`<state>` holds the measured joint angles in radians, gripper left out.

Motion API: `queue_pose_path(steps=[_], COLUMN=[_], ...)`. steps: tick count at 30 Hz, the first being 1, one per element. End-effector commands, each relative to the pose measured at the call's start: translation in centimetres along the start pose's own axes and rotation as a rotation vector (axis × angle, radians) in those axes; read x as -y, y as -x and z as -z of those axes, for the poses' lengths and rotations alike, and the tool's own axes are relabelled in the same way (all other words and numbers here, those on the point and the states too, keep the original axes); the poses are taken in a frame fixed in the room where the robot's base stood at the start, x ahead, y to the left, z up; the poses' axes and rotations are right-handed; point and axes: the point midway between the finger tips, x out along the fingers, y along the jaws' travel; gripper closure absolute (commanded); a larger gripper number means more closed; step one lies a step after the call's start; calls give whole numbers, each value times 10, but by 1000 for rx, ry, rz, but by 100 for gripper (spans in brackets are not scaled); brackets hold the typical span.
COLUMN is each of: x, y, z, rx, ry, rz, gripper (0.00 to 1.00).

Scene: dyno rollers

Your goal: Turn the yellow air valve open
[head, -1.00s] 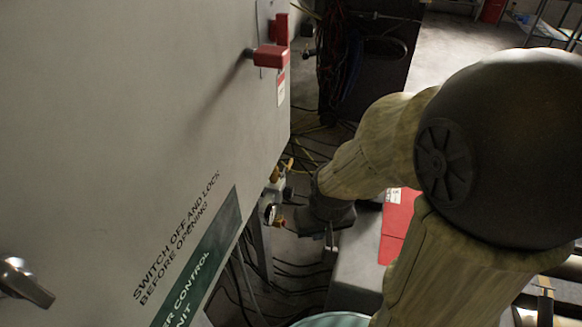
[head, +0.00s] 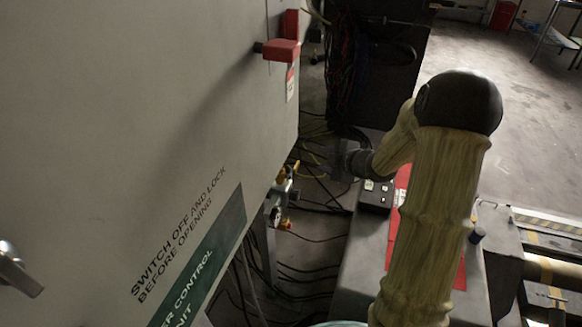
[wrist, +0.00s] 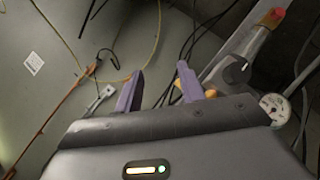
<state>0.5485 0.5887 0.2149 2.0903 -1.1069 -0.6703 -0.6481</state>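A small yellow-orange part, apparently the air valve handle (head: 281,175), shows among fittings at the lower right edge of the grey cabinet in the head view. In the wrist view yellow-orange pieces (wrist: 210,93) show just right of my right finger, which partly covers them; whether they are the same handle I cannot tell. My gripper (wrist: 160,70) has its two purple fingers apart with nothing between them. In the head view the dark end of my arm is right of the fittings and apart from them; its fingers cannot be made out.
The grey cabinet (head: 130,120) with a red handle (head: 281,50) fills the left. A pressure gauge (wrist: 274,107) is right of my gripper. Loose cables (head: 310,270) cover the floor gap.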

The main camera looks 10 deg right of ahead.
Motion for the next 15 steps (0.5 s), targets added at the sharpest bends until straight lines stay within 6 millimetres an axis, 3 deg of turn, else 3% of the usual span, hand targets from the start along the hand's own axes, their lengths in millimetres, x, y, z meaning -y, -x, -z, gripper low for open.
queue_pose_path(steps=[1,5,15], x=[1,5,42], y=[-5,-5,43], z=[-11,-23,-52], rx=[-67,-274,-695], ry=[65,262,615], rz=[-22,-97,-331], gripper=[61,61,61])
